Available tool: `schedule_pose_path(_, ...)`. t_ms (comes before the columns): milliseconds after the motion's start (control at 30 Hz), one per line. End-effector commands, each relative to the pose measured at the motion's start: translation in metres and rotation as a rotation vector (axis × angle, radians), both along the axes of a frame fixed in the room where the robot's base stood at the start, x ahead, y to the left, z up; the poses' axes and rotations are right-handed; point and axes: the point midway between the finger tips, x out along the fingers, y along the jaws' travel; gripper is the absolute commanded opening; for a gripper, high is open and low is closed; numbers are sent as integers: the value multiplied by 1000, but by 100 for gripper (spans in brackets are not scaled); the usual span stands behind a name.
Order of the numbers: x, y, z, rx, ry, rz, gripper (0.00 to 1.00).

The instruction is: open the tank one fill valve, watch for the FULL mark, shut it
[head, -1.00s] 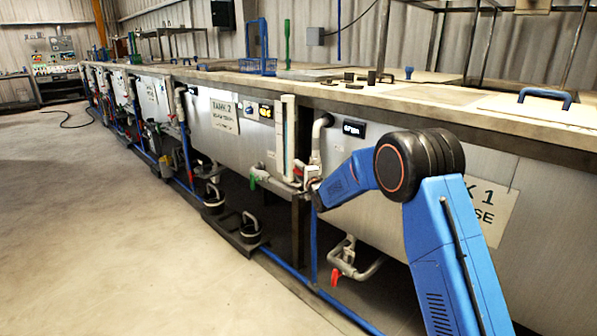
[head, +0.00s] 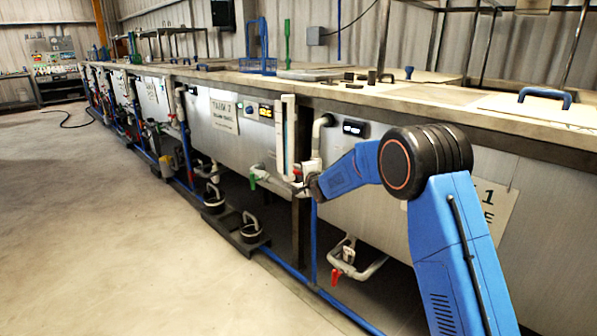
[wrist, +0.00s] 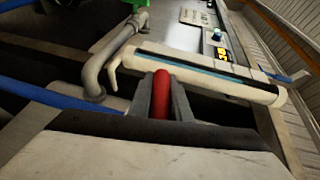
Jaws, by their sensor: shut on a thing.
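My gripper (wrist: 162,100) is shut on the red valve handle (wrist: 160,92), which stands between its two fingers in the wrist view. In the head view my gripper (head: 312,187) is at the pipework on the left end of tank one (head: 385,245), and the handle is mostly hidden there. A white tube with a blue strip (wrist: 215,73), which looks like a level gauge, lies just beyond the fingers; it stands upright in the head view (head: 288,135). I cannot read a FULL mark. Tank one's sign (head: 497,210) is partly covered by my arm.
A small dark display (head: 355,128) is on tank one's front. A lower red-handled valve (head: 335,277) hangs beneath the tank. A green handle (head: 253,182) is to the left, by tank two (head: 225,135). The floor (head: 110,220) at left is open.

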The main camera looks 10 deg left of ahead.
Motion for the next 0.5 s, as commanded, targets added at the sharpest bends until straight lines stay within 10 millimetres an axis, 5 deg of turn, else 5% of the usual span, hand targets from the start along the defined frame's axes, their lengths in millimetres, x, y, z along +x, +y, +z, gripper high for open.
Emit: schedule_pose_path(500,-3,-1,-11,-245,191,4,0)
